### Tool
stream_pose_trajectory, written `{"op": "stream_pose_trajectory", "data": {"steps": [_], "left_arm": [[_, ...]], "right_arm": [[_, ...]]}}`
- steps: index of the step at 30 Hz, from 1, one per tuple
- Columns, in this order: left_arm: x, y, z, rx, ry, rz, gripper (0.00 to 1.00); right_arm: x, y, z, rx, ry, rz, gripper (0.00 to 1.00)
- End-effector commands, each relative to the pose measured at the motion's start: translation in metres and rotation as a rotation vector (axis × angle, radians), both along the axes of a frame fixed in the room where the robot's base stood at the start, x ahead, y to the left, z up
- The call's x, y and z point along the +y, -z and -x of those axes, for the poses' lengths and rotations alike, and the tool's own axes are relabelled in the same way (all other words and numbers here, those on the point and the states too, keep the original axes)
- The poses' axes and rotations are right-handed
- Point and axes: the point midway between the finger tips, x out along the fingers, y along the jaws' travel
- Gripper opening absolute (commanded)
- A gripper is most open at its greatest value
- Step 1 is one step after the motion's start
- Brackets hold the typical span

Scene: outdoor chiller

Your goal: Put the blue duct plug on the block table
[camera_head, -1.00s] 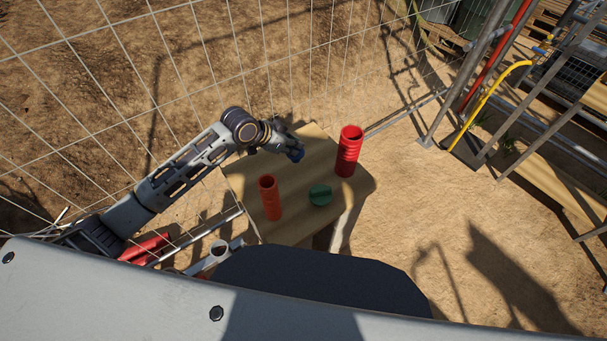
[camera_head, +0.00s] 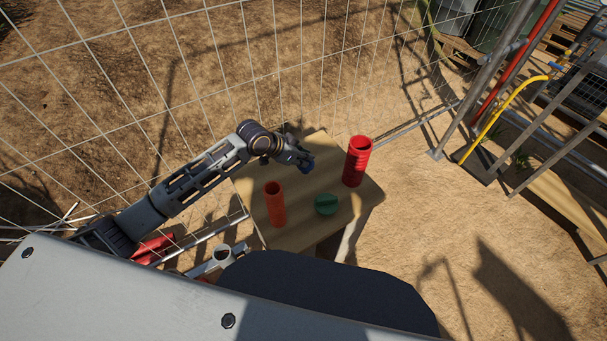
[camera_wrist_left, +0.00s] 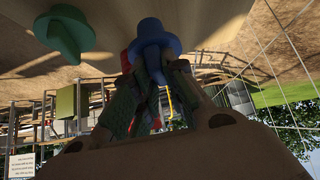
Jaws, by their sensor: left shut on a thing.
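The blue duct plug (camera_head: 306,166) is held in my left gripper (camera_head: 296,157), over the back part of the wooden block table (camera_head: 318,182). In the left wrist view the blue plug (camera_wrist_left: 157,36) sits between the fingertips, its wide flange towards the table top (camera_wrist_left: 115,12). I cannot tell whether it touches the wood. A green plug (camera_head: 326,204) lies on the table in front of it and also shows in the left wrist view (camera_wrist_left: 64,32). My right gripper is not in view.
A red ribbed duct (camera_head: 356,162) stands at the table's right back. An orange duct (camera_head: 275,205) stands at the left front. A wire mesh fence (camera_head: 200,75) runs behind the table. Bare wood shows between these things.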

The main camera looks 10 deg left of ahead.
Motion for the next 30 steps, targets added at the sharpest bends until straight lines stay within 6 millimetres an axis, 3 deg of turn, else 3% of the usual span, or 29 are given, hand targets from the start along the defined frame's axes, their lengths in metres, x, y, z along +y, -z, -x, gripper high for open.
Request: {"op": "stream_pose_trajectory", "data": {"steps": [7, 22, 30], "left_arm": [[0.000, 0.032, 0.000, 0.002, 0.000, 0.000, 0.00], [0.000, 0.041, 0.000, 0.000, 0.000, 0.000, 0.00], [0.000, 0.066, 0.000, 0.002, 0.000, 0.000, 0.00]], "right_arm": [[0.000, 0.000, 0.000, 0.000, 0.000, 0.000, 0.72], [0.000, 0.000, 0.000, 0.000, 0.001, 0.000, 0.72], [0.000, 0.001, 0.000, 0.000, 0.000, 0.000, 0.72]]}}
